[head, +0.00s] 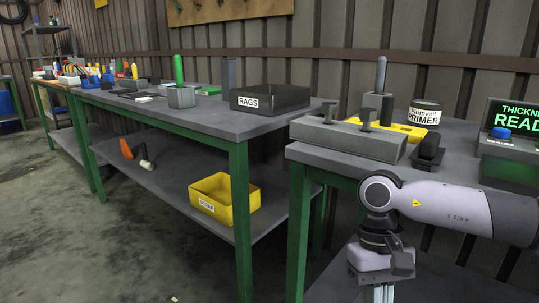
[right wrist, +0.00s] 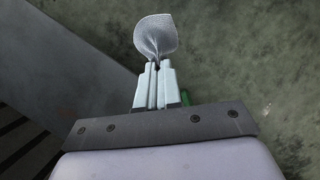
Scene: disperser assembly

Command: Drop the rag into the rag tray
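The rag tray (head: 292,100) is a dark open box with a white "RAGS" label, standing on the right end of the middle table in the head view. The rag (right wrist: 156,37) is a light grey, bunched cloth in the right wrist view. My right gripper (right wrist: 154,66) is shut on it, with the cloth puffed out beyond the fingertips. In the head view my right arm comes in from the right and its hand points down in front of the right table, well apart from the tray; the rag is out of that frame. My left gripper is not in view.
The right table holds a grey block with posts (head: 345,139), a yellow primer tray (head: 385,128) and a lit display (head: 515,125). A yellow bin (head: 225,193) stands on the lower shelf. A grey block with a green rod (head: 181,97) stands left of the tray.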

